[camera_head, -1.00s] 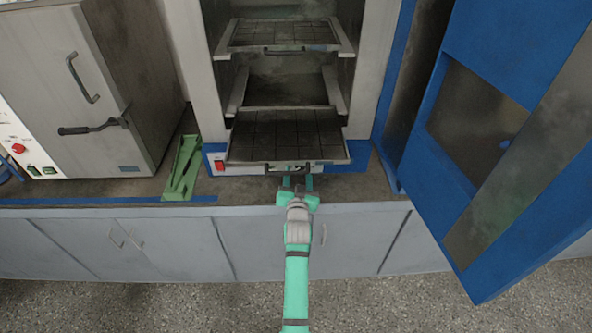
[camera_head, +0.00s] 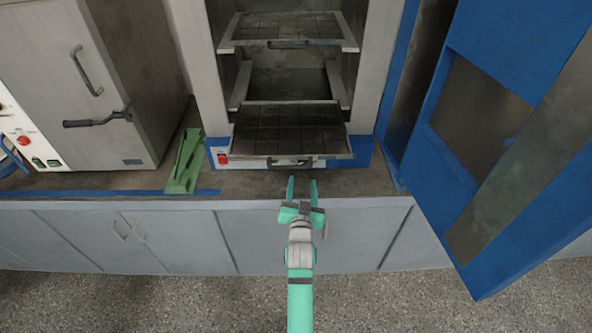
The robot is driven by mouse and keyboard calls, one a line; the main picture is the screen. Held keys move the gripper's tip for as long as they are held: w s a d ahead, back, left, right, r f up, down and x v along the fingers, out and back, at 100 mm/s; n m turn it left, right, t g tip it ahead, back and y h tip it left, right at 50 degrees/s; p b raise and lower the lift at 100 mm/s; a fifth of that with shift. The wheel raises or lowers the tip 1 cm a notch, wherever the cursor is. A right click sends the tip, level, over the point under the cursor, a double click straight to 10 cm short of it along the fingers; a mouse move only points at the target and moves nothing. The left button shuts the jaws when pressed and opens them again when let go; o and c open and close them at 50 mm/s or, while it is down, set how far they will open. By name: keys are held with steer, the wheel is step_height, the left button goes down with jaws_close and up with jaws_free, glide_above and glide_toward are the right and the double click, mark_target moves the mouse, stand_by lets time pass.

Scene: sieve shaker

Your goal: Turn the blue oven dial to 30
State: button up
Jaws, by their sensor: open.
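The blue oven (camera_head: 361,150) stands on the counter with its blue door (camera_head: 470,150) swung wide open to the right. Its low front panel carries a red switch (camera_head: 222,157) at the left. A dark lower tray (camera_head: 290,131) sticks out over the panel, with a handle (camera_head: 290,163) at its front. I cannot make out the dial; the tray and its handle cover much of the panel. My gripper (camera_head: 302,188) is open and empty, in front of and apart from the tray handle, near the counter's front edge.
An upper tray (camera_head: 287,28) sits higher in the oven. A green holder (camera_head: 185,162) stands on the counter left of the oven. A grey oven (camera_head: 85,80) with a latch handle stands further left. The open door fills the right side; the floor in front is clear.

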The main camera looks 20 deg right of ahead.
steer(key=s+a+f+n+y, duration=0.1)
steer(key=s+a+f, duration=0.25)
steer(key=s, duration=0.45)
steer(key=s+a+f+n+y, duration=0.1)
steer(key=s+a+f+n, duration=0.2)
steer(key=s, duration=0.5)
steer(key=s+a+f+y, duration=0.1)
steer(key=s+a+f, duration=0.2)
steer(key=s+a, duration=0.35)
steer(key=s+a+r+n+y, duration=0.1)
steer(key=s+a+r, duration=0.1)
steer(key=s, duration=0.6)
steer(key=s+a+r, duration=0.3)
steer(key=s, duration=0.6)
steer(key=s+a+r+n+y, duration=0.1)
steer(key=s+a+r, duration=0.1)
steer(key=s, duration=0.6)
steer(key=shift+s+a+r+n+g+y, duration=0.3)
steer(key=shift+a+r, duration=0.1)
steer(key=shift+a, duration=0.1)
steer(key=shift+w, duration=0.1)
